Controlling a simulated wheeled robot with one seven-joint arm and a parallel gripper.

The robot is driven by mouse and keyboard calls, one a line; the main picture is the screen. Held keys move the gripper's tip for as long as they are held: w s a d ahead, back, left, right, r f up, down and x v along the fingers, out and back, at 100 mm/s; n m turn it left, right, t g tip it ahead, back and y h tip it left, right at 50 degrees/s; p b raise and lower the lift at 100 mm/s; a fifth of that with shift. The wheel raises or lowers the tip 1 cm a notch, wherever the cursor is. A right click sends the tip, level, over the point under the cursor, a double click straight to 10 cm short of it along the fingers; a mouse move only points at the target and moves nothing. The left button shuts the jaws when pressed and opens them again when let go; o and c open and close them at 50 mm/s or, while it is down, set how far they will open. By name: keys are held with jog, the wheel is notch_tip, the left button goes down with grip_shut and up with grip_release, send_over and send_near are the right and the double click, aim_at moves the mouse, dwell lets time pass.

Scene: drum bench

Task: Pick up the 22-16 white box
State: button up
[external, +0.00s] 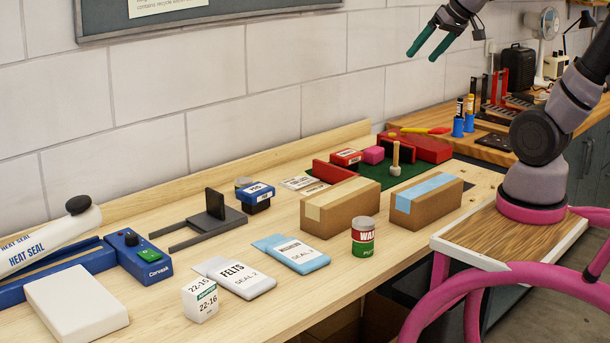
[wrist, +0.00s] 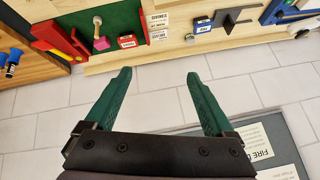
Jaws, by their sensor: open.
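The small white box marked 22-15 and 22-16 (external: 200,299) stands upright on the front of the wooden bench, left of the white FELTS pouch (external: 235,277). It has a green band on its label. My gripper (external: 433,37) is open and empty, raised high near the wall at the upper right, far from the box. In the wrist view my gripper's green fingers (wrist: 157,95) are spread apart with only wall between them. The white box cannot be made out in the wrist view.
A heat sealer (external: 55,240) and a white slab (external: 76,301) lie left of the box. A blue pouch (external: 291,254), two cardboard boxes (external: 340,218) and a WAX can (external: 363,237) stand to its right. A dark stand (external: 213,224) is behind. Bare wood lies in front of the pouches.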

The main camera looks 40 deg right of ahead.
jog(key=w+a+f+n+t, duration=0.1)
jog(key=w+a+n, duration=0.3)
jog(key=w, duration=0.5)
jog(key=w+a+f+n, duration=0.2)
jog(key=w+a, duration=0.3)
jog(key=w, duration=0.3)
jog(key=w+a+f+n+y, duration=0.3)
jog(key=w+a+f, duration=0.15)
jog(key=a, duration=0.45)
jog(key=w+a+f+n+y, duration=0.25)
jog(key=a+f+n, duration=0.2)
jog(key=a, duration=0.55)
jog(key=n+g+y, duration=0.7)
jog(key=n+g, duration=0.2)
jog(key=g, duration=0.2)
send_near(202, 284)
jog(key=shift+f, duration=0.45)
jog(key=shift+n+g, duration=0.25)
jog(key=shift+g, duration=0.05)
jog(key=x, duration=0.5)
jog(key=shift+r, duration=0.1)
jog(key=x, duration=0.5)
jog(key=shift+w+a+r, duration=0.15)
jog(key=shift+w+a, duration=0.05)
jog(key=shift+a, duration=0.2)
